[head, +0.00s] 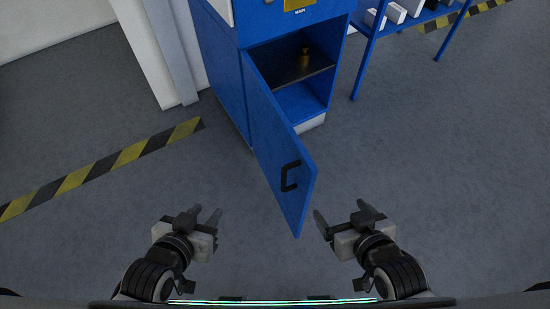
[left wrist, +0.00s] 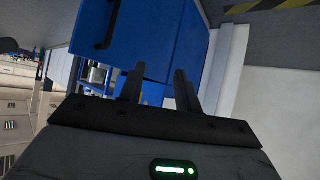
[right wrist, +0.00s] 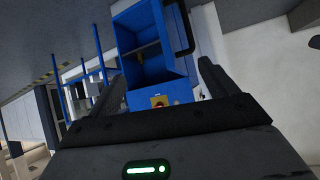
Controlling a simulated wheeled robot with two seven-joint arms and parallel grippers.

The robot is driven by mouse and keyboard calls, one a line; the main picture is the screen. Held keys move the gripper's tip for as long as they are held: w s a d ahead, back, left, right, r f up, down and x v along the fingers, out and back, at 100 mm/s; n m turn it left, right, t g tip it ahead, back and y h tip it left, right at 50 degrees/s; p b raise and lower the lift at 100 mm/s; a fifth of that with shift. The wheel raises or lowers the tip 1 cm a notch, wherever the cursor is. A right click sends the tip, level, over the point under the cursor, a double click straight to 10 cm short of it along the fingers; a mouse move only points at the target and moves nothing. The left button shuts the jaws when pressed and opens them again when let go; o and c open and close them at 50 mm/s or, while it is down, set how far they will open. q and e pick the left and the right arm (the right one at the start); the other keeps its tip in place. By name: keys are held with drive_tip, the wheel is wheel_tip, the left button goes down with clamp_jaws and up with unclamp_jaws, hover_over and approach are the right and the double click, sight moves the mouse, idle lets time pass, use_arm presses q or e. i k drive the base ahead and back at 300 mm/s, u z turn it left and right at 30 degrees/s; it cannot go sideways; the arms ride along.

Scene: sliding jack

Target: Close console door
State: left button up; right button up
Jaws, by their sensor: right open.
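The blue console (head: 222,72) stands at the top centre of the head view. Its door (head: 272,130) is hinged on the left and swung wide open toward me, with a black handle (head: 290,176) on its face. My left gripper (head: 205,216) is open and empty, to the left of the door and apart from it. My right gripper (head: 343,217) is open and empty, to the right of the door's free edge, not touching it. The door also shows in the left wrist view (left wrist: 150,40), behind the fingers. The right wrist view shows the open cabinet (right wrist: 150,48).
Inside the cabinet, a small brass object (head: 304,58) stands on a dark shelf (head: 285,66). A blue rack (head: 368,48) with white items stands at upper right. A grey post (head: 172,50) is at upper left. Yellow-black tape (head: 100,168) crosses clear grey floor.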

sight(290, 173)
drive_tip(key=z, duration=1.65)
drive_tip(key=k, duration=0.95)
drive_tip(key=u, duration=0.85)
drive_tip(key=i, duration=0.75)
